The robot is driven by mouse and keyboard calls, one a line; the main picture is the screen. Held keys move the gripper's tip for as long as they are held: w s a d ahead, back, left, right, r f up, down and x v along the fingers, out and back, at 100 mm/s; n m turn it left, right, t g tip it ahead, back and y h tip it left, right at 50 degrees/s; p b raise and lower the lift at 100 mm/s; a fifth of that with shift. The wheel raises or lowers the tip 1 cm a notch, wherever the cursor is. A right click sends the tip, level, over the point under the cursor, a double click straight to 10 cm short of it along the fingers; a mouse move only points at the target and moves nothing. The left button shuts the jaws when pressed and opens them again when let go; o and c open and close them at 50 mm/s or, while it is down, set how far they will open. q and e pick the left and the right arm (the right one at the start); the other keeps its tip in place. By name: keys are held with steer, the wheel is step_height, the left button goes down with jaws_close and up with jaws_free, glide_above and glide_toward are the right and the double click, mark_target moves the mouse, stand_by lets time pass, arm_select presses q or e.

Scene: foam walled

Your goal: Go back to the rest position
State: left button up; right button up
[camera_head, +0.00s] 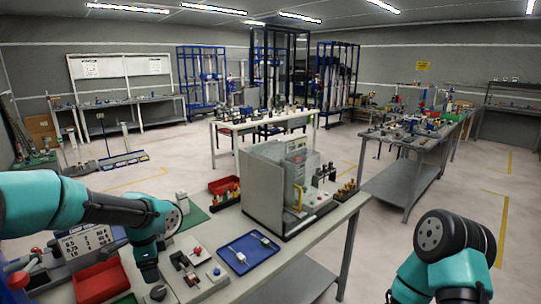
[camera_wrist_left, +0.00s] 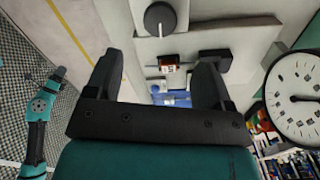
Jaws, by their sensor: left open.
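My left arm comes in from the left in the head view, and its dark gripper (camera_head: 152,276) points down near the front left of the workbench (camera_head: 228,293). In the left wrist view the two black fingers of the left gripper (camera_wrist_left: 157,75) are spread wide, with nothing held between them. Small parts on a light surface show beyond the gap. My right arm shows at the lower right of the head view, over the floor beside the bench. Its gripper is not visible.
A blue tray (camera_head: 246,253) with small parts and a grey block fixture (camera_head: 196,273) lie on the bench. A red bin (camera_head: 99,281) is at the left. A grey machine (camera_head: 281,185) stands at the back. Another bench (camera_head: 407,179) is at the right, with open floor between.

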mark_target(158, 290)
arm_select(q)
step_height(158, 290, down, 9)
steer(key=shift+f, duration=0.1)
stand_by(0.3)
steer(key=shift+r, duration=0.2)
step_height(158, 290, up, 15)
step_height(158, 290, down, 18)
steer(key=shift+r, duration=0.2)
steer(key=shift+r+n, duration=0.2)
steer(key=shift+n, duration=4.3)
steer(key=shift+r, duration=0.1)
